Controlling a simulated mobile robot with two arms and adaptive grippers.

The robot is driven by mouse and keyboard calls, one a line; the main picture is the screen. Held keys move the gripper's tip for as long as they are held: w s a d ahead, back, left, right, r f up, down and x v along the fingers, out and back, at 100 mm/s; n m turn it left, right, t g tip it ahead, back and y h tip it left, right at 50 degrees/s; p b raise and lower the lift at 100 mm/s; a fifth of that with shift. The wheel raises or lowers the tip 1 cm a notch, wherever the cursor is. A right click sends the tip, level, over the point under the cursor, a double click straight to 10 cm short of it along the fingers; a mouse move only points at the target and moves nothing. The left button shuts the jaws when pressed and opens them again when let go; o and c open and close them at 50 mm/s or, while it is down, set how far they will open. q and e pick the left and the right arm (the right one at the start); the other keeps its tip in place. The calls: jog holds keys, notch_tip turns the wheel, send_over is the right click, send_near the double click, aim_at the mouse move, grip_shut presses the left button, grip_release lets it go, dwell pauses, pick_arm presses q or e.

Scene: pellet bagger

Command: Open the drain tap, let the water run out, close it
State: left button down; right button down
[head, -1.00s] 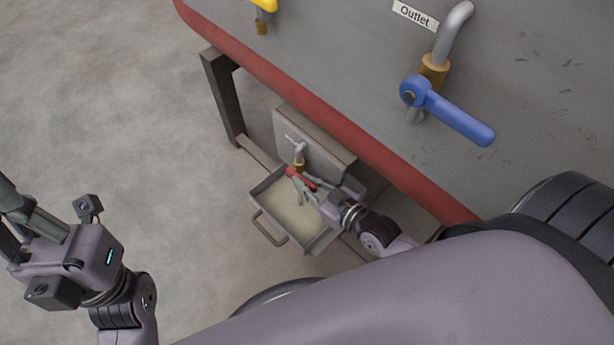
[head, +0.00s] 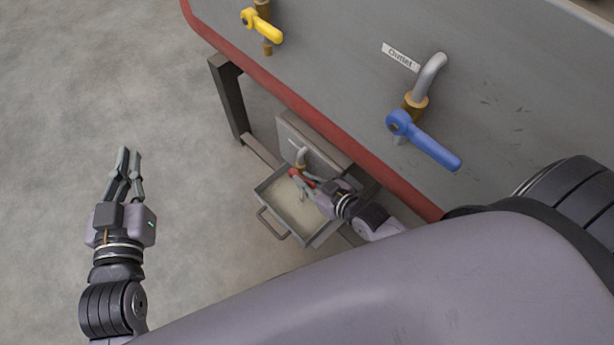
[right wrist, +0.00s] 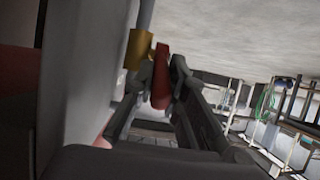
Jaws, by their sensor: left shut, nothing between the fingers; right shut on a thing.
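The drain tap's pipe (head: 301,155) comes out low under the machine, with a red handle (head: 296,173). My right gripper (head: 306,186) is shut on that handle. In the right wrist view the red handle (right wrist: 161,80) sits between the fingertips, beside the brass tap body (right wrist: 138,48). The gripper and arm partly cover the tap in the head view. Below is a grey tray (head: 270,205) with a pale beige inside; I cannot make out a water stream. My left gripper (head: 129,152) is shut and empty, over the floor at left, away from the tap.
A dark leg (head: 229,97) stands left of the tap. Floor at left is clear.

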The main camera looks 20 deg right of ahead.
jog(key=shift+w+r+g+p, duration=0.1)
jog(key=shift+r+g+p, duration=0.3)
jog(key=shift+p, duration=0.85)
jog(key=shift+a+g+h+p, duration=0.1)
jog(key=shift+g+h+p, duration=0.2)
jog(key=shift+p, duration=0.9)
pick_arm(q)
jog(key=s+a+f+g+y, duration=0.1)
jog(key=s+a+f+g, duration=0.2)
jog(key=s+f+g, duration=0.3)
jog(key=s+a+f+g+y, duration=0.2)
jog(key=s+a+f+g, duration=0.1)
jog(key=s+f+g, duration=0.4)
jog(key=s, duration=0.3)
jog(key=shift+s+a+f+n+y+p, duration=0.3)
jog(key=shift+s+f+p, duration=0.05)
jog(key=shift+s, duration=0.05)
pick_arm(e)
jog(key=shift+w, duration=0.1)
pick_arm(q)
jog(key=shift+r, duration=0.1)
pick_arm(e)
jog(key=c, duration=1.6)
grip_release()
jog(key=v, duration=1.2)
jog(key=shift+r, duration=0.15)
jog(key=shift+w, duration=0.15)
